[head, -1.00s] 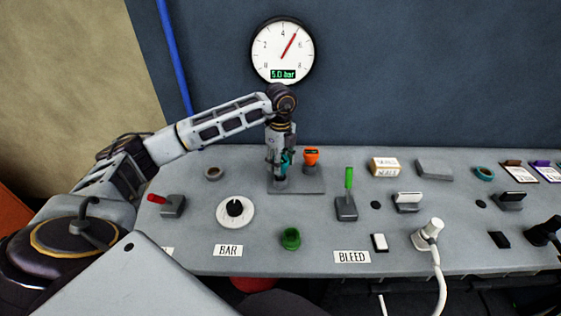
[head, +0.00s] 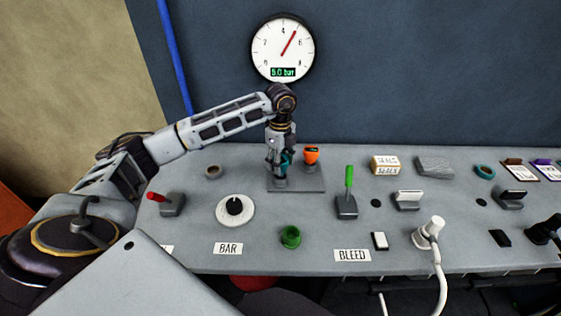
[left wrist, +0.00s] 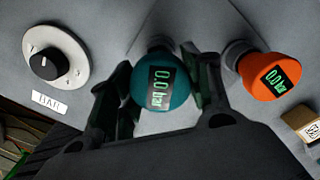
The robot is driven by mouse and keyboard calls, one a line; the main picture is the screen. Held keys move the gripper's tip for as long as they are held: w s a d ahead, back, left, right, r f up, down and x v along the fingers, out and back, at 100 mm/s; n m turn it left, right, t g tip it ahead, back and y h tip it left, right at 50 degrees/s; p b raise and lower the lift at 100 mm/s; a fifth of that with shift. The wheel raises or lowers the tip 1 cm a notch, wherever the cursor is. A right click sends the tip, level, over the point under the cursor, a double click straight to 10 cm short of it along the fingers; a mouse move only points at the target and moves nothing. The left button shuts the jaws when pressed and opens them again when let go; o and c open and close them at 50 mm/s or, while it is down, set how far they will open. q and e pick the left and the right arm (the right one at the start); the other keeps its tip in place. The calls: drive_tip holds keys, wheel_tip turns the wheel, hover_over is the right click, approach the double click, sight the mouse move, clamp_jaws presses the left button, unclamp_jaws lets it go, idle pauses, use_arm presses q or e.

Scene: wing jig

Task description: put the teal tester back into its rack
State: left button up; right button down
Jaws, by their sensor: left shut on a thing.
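The teal tester (left wrist: 160,82) is between the fingers of my left gripper (left wrist: 163,92) in the left wrist view, its display reading 0.0 bar. In the head view my left gripper (head: 281,170) is shut on the teal tester (head: 286,160), which it mostly hides. They are at the left side of the grey rack (head: 310,187) on the bench. The tester looks upright; its lower end is hidden, so I cannot tell how deep it sits in the rack. An orange tester (head: 311,155) stands in the rack's right side, also seen in the wrist view (left wrist: 268,77). My right gripper is not in view.
Left of the rack are a BAR dial (head: 235,209) and a red-handled lever (head: 170,204). Right of it is a green-handled lever (head: 347,195). A wall gauge (head: 283,47) above reads 5.0 bar.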

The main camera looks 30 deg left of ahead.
use_arm(q)
drive_tip(key=shift+f+b, duration=0.55)
drive_tip(key=shift+f, duration=0.4)
idle(0.6)
drive_tip(key=o, duration=1.2)
drive_tip(key=shift+c, duration=0.2)
drive_tip(key=shift+r, duration=0.1)
drive_tip(key=shift+r, duration=5.95)
wheel_tip(320, 180, up, 9)
drive_tip(key=p, duration=0.9)
drive_tip(key=shift+r+p, duration=0.6)
